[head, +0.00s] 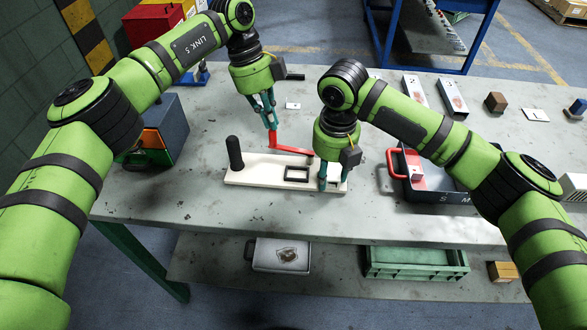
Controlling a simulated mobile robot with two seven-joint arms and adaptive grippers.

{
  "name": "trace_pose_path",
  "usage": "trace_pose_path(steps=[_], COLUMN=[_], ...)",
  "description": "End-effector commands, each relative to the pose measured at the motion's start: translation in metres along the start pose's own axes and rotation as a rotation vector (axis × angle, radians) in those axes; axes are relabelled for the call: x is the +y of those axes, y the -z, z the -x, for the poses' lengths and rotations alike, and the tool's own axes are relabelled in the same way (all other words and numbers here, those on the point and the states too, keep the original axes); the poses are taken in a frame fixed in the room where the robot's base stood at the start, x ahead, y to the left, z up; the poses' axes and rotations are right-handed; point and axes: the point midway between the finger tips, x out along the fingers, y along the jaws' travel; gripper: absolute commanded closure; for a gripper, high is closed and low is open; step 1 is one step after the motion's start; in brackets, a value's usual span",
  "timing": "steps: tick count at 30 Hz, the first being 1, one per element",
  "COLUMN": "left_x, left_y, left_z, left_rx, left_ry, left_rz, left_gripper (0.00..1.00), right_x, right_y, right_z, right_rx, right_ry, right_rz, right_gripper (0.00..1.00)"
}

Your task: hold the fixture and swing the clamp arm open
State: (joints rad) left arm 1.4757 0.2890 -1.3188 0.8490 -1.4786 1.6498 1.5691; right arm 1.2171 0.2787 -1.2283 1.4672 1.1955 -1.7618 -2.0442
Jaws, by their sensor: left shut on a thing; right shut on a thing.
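The fixture (262,172) is a pale board on the table, with a black upright post (235,153) at its left end and a black square frame (297,174) on top. Its red clamp arm (292,151) shows along the far edge of the board, with a red upright handle at its left end. My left gripper (268,112) is shut on that handle from above. My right gripper (331,178) points down, shut on the right end of the fixture. Its fingers hide what exactly they grip and part of the board there.
A dark box with an orange and green front (160,130) stands at the left. A dark tray with a red handle (440,188) is close right of my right gripper. Small blocks and plates lie at the back right. The table's front strip is clear.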

Motion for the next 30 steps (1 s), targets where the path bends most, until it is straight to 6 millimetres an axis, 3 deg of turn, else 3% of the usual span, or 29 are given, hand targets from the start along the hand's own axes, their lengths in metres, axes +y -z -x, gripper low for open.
trace_pose_path(steps=[1,30], left_x=[0.006,-0.008], left_y=[-0.01,-0.012], left_z=[-0.025,-0.025], left_rx=[-0.014,-0.015], left_ry=[-0.034,-0.035], left_rz=[0.02,0.019], left_gripper=[1.0,1.0], right_x=[0.007,0.007], right_y=[0.004,0.006], right_z=[-0.001,-0.005], right_rx=[0.004,0.009], right_ry=[-0.013,-0.01], right_rz=[0.02,0.022], right_gripper=[1.0,1.0])
